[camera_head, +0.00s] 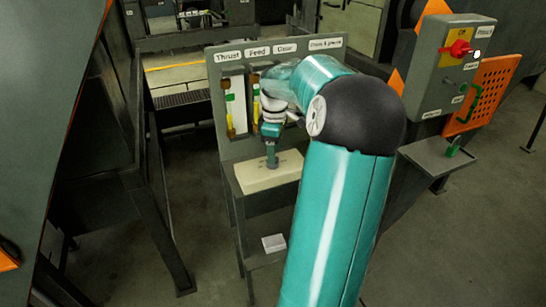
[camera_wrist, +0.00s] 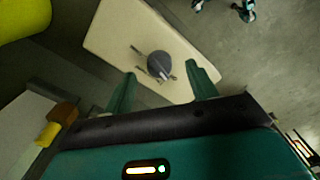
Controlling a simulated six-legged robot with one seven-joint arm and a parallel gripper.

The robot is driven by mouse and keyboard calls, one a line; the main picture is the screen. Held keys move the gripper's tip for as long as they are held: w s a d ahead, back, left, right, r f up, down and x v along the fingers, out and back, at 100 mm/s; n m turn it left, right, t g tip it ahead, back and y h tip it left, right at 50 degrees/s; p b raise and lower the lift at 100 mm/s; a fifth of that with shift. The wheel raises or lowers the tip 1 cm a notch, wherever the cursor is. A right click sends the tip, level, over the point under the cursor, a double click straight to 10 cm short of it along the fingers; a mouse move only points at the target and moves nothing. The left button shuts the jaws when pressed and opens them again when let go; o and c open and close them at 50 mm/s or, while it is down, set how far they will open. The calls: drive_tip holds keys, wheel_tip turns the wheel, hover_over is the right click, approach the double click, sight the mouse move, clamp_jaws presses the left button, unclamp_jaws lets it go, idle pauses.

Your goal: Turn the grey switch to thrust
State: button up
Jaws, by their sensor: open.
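The grey switch (camera_wrist: 160,66) is a round knob with a pale pointer, on top of a cream box (camera_wrist: 112,35). Small markings around it are too blurred to read. In the head view the cream box (camera_head: 255,181) sits in front of the labelled panel, and the switch is largely hidden by my gripper (camera_head: 272,160), which points down over it. In the wrist view the two green fingers of my gripper (camera_wrist: 160,88) are spread apart, with the switch ahead of the gap between them. I cannot tell whether a finger touches it.
An upright panel (camera_head: 217,80) with labels "Thrust", "Feed" and other words carries vertical gauges (camera_head: 229,107). A grey control box (camera_head: 440,75) with a red knob (camera_head: 460,48) stands right, beside an orange perforated plate (camera_head: 490,92). Dark metal frames stand left of the panel.

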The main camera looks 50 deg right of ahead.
drive_tip(key=f, duration=0.1)
drive_tip(key=w+f, duration=0.1)
drive_tip(key=f, duration=0.1)
drive_tip(key=shift+s+f, duration=0.2)
drive_tip(key=shift+f, duration=0.2)
drive_tip(key=shift+w, duration=0.25)
drive_tip(key=shift+s, duration=0.2)
drive_tip(key=shift+c, duration=0.4)
drive_tip(key=shift+w, duration=0.1)
drive_tip(key=c, duration=0.9)
